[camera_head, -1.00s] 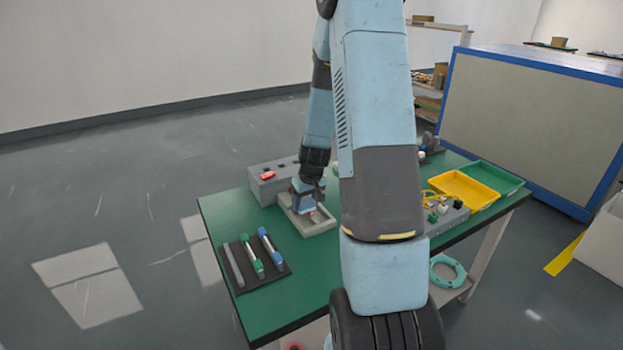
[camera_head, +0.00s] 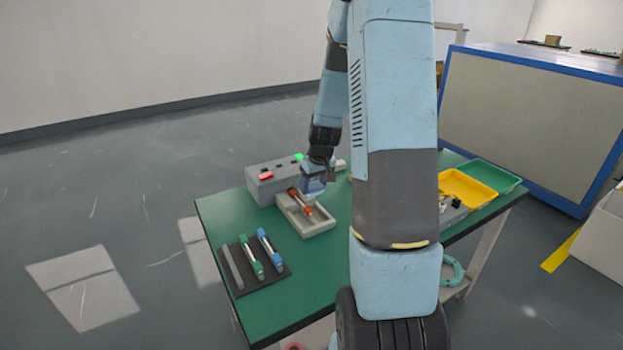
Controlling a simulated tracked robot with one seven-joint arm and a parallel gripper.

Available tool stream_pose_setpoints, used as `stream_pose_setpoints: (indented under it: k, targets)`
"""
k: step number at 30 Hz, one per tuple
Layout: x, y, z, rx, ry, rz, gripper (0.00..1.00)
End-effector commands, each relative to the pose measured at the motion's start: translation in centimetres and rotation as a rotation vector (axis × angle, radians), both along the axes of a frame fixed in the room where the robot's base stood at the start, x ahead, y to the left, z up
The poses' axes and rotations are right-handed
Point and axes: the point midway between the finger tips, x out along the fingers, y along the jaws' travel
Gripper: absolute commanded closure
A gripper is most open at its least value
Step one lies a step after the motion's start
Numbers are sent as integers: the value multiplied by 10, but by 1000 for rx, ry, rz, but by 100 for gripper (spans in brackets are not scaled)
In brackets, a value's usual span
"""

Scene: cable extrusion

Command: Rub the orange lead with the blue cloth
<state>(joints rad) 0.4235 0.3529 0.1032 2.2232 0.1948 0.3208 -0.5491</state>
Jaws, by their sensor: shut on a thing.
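The orange lead (camera_head: 294,194) lies along a pale grey tray (camera_head: 322,229) on the green table, its two orange ends showing. My gripper (camera_head: 315,190) is just above the tray's back right side, right of the lead. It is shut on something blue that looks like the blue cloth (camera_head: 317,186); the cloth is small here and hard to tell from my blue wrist. I cannot tell whether the cloth touches the lead or the tray.
A grey box (camera_head: 262,190) with red and green lit parts stands behind the tray. A dark mat (camera_head: 240,285) holds a green-ended lead (camera_head: 251,258), a blue-ended lead (camera_head: 269,248) and a grey bar. Yellow (camera_head: 462,190) and green (camera_head: 497,176) trays sit at right. My arm hides the table's middle.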

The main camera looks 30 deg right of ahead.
Motion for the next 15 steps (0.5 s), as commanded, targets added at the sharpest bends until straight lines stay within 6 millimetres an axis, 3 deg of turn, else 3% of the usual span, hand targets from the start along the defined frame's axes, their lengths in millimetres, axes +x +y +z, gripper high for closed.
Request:
stream_pose_setpoints:
  k: [6, 15]
  targets:
    - [1, 1, 19, 0, -1, 1, 66]
    - [0, 1, 23, 0, 0, 1, 66]
